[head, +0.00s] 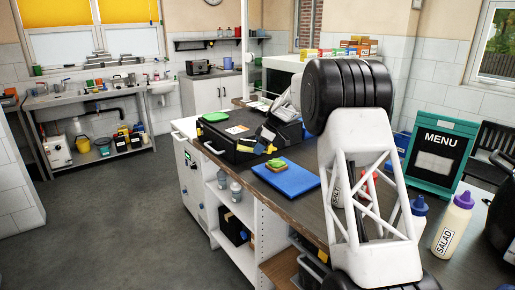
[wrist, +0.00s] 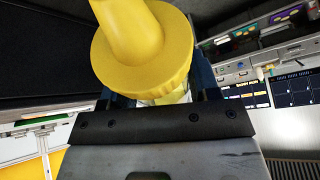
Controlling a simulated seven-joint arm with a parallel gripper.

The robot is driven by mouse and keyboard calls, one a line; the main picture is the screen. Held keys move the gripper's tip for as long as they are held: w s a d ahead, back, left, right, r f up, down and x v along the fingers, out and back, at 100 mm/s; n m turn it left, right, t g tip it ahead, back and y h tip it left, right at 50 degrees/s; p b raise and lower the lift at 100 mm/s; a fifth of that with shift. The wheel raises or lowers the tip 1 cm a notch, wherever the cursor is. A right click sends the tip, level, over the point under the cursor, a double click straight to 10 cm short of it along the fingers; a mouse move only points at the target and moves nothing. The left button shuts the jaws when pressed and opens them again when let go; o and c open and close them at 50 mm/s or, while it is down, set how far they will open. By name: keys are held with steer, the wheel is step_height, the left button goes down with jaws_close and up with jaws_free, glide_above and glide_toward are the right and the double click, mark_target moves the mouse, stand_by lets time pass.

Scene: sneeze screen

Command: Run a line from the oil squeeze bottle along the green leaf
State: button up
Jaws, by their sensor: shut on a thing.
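The green leaf (head: 278,164) lies on top of a small stack of food on the blue cutting board (head: 293,180). My gripper (head: 265,138) is shut on a squeeze bottle with a yellow cap, taken as the oil bottle; its label cannot be read. The yellow cap and nozzle (wrist: 145,50) fill the upper middle of the wrist view, between the fingers. In the head view the yellow cap (head: 258,148) shows small, beyond the board to the left of the leaf, apart from it. Most of the bottle body is hidden.
A black case (head: 232,148) with a green item (head: 215,117) on it stands behind the board. A MENU sign (head: 437,155), a purple-capped SALAD bottle (head: 453,225) and a blue-capped bottle (head: 418,212) stand to the right. My arm hides part of the counter.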

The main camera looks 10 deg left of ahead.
steer(key=shift+d+y, duration=0.1)
steer(key=shift+y, duration=0.3)
steer(key=shift+w+d+r+g+y, duration=0.15)
steer(key=shift+d+g+y, duration=0.1)
steer(key=shift+y, duration=0.45)
steer(key=shift+d+r+g+y, duration=0.15)
steer(key=shift+r+g+y, duration=0.05)
steer(key=shift+y, duration=0.5)
steer(key=shift+w+d+r+g+y, duration=0.15)
steer(key=shift+d+g+y, duration=0.1)
steer(key=shift+y, duration=0.45)
steer(key=shift+s, duration=0.1)
steer(key=shift+a, duration=0.1)
steer(key=shift+s+a+f, duration=0.7)
steer(key=shift+s+a, duration=0.2)
steer(key=shift+s, duration=0.05)
steer(key=shift+w+d, duration=1.85)
steer(key=shift+d, duration=0.15)
steer(key=shift+a, duration=0.1)
steer(key=shift+s+a+r, duration=0.75)
steer(key=shift+s+a, duration=0.15)
